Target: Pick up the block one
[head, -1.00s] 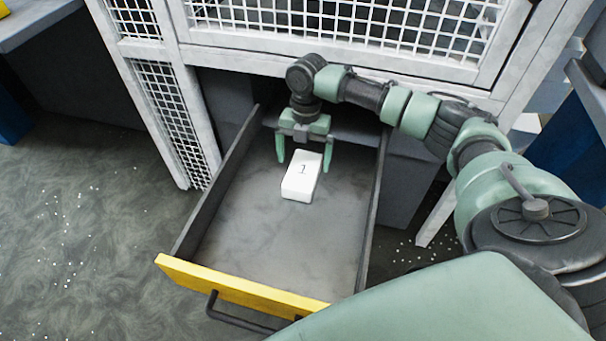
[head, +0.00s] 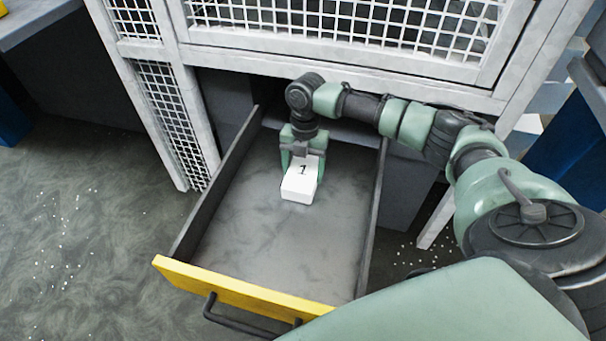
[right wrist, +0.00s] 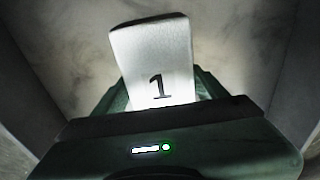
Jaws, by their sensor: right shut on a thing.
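Block one (head: 299,186) is a white block with a black "1" on its top, in the open drawer (head: 270,240) toward its back. It also shows in the right wrist view (right wrist: 155,65), number facing the camera. My right gripper (head: 302,168) is shut on the block's far part, with one green finger on each side; it reaches down from above. Whether the block touches the drawer floor I cannot tell. My left gripper is not in view.
The drawer has dark side walls and a yellow front (head: 235,292) with a dark handle (head: 240,320). The rest of its floor is bare. A white frame with mesh (head: 350,25) stands above and behind the drawer.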

